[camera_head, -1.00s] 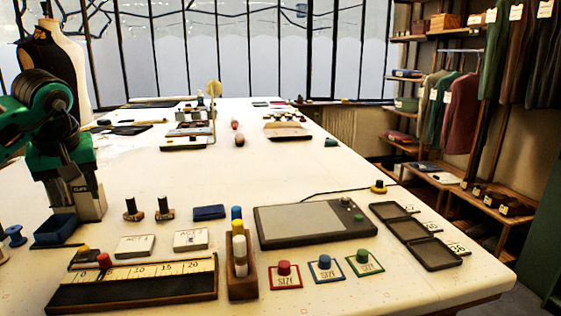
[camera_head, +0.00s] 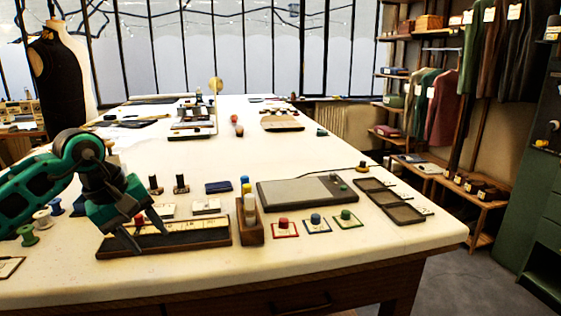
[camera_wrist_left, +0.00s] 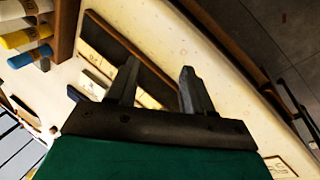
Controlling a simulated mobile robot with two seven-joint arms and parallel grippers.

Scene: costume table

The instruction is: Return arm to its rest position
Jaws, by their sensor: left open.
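My left gripper (camera_head: 150,240) comes in from the left in the head view, pointing down with its fingers apart. Its fingers overlap the left part of the long dark ruler board (camera_head: 195,244) in the picture; I cannot tell whether they touch it. A small red knob (camera_head: 138,219) shows by the fingers. In the left wrist view the open fingers (camera_wrist_left: 159,68) have nothing between them that is held, and the dark board (camera_wrist_left: 120,45) lies beyond them. My right gripper is not in view.
Thread spools (camera_head: 27,236) are at the left. Three coloured button pads (camera_head: 315,222), a grey tablet (camera_head: 305,191) and dark trays (camera_head: 390,203) lie to the right. The table front edge (camera_head: 300,275) is near.

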